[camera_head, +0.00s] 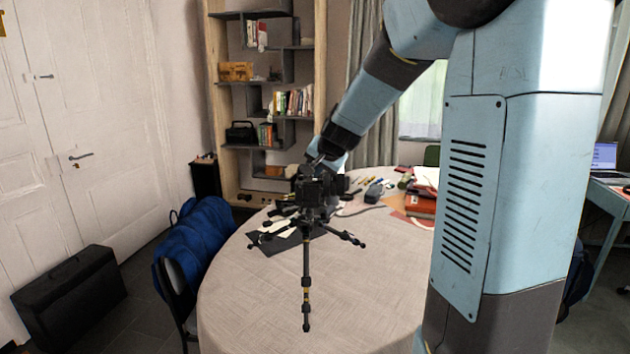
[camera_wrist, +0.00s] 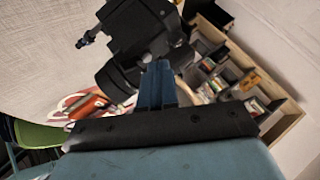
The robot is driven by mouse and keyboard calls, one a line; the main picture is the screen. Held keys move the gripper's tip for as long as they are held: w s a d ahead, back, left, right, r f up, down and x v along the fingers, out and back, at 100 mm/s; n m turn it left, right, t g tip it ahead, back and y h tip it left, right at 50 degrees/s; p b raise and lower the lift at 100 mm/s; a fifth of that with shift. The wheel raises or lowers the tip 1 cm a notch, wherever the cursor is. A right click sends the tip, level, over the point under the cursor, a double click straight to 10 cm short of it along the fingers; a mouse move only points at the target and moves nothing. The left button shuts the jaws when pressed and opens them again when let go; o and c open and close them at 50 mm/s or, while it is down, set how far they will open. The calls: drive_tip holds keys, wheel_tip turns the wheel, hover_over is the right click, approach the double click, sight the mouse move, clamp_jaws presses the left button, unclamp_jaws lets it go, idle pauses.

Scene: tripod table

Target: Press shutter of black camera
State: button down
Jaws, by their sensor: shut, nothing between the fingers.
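The black camera (camera_head: 317,188) sits on top of a dark tripod (camera_head: 306,265) with spread legs, standing on the round table (camera_head: 250,303). In the wrist view the black camera (camera_wrist: 140,35) fills the upper middle, tilted in the picture, with its round lens barrel toward the lower left. My gripper (camera_head: 322,160) is just above and behind the camera in the head view, partly hidden by it. In the wrist view my gripper (camera_wrist: 158,66) is shut and empty, its fingertips overlapping the camera's lower edge. I cannot tell whether they touch it. The shutter button cannot be made out.
Papers, an orange-red book stack (camera_head: 420,202) and small items lie on the table's far side. A chair with a blue jacket (camera_head: 200,243) stands at the left edge. A shelf (camera_head: 266,110) is behind.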

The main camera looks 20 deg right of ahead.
drive_tip(key=shift+r, duration=0.6)
drive_tip(key=shift+r, duration=2.55)
drive_tip(key=s+f+n+g, duration=0.1)
drive_tip(key=s+n, duration=0.3)
drive_tip(key=s, duration=1.3)
drive_tip(key=s+a+f+n+g+h, duration=0.1)
drive_tip(key=s+f+n+g, duration=0.1)
drive_tip(key=s, duration=1.6)
drive_tip(key=shift+s+f+n+g, duration=0.15)
drive_tip(key=shift+s+n+g, duration=0.15)
drive_tip(key=shift+n, duration=0.6)
